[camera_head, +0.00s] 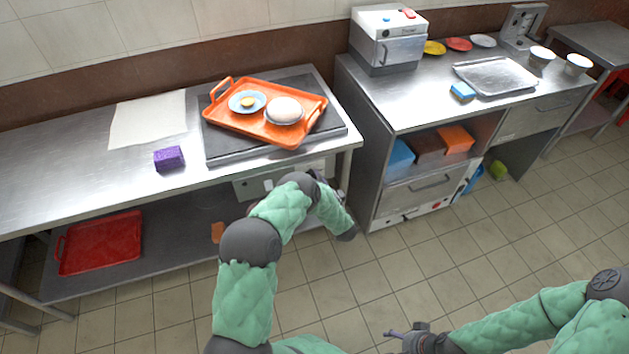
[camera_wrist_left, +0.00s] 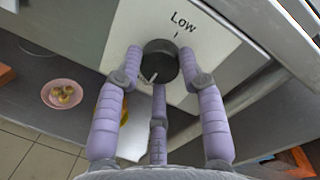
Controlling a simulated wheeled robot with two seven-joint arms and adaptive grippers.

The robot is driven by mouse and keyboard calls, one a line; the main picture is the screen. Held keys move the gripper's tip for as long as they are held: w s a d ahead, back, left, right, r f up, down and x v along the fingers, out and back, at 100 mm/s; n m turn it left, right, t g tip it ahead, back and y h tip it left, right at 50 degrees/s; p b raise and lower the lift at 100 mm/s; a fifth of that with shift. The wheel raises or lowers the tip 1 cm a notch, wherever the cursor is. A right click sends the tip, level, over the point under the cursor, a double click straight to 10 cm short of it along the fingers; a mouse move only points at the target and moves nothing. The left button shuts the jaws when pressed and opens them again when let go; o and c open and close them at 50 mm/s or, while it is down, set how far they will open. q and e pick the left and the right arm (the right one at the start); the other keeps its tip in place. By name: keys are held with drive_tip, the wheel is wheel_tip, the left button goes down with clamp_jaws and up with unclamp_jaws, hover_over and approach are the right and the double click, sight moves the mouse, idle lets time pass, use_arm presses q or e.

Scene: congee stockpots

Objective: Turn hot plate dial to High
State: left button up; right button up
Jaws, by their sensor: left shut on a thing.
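The hot plate dial (camera_wrist_left: 160,62) is a round black knob on a pale panel (camera_wrist_left: 125,25) in the left wrist view. Its white pointer line aims toward the lower left, away from the "Low" mark (camera_wrist_left: 182,22) above it. A "High" mark is not visible. My left gripper (camera_wrist_left: 160,66) is shut on the dial, with three lilac fingers around it. In the head view the panel (camera_head: 248,187) is under the counter front, and my left arm hides the dial and fingers. The dark hot plate (camera_head: 335,122) lies on the counter. My right gripper (camera_head: 408,337) is low, away from the counter; its fingers are unclear.
An orange tray (camera_head: 224,116) with a bowl (camera_head: 284,109) and a small plate (camera_head: 237,103) rests on the hot plate. A purple sponge (camera_head: 169,158) and white cloth (camera_head: 150,120) lie left of it. A red tray (camera_head: 100,243) is on the lower shelf. The floor in front is clear.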

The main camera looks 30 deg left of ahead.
use_arm(q)
drive_tip(key=shift+s+f, duration=0.1)
drive_tip(key=shift+f, duration=0.05)
idle(0.3)
drive_tip(key=o, duration=1.1)
drive_tip(key=shift+o, duration=0.2)
drive_tip(key=v, duration=1.2)
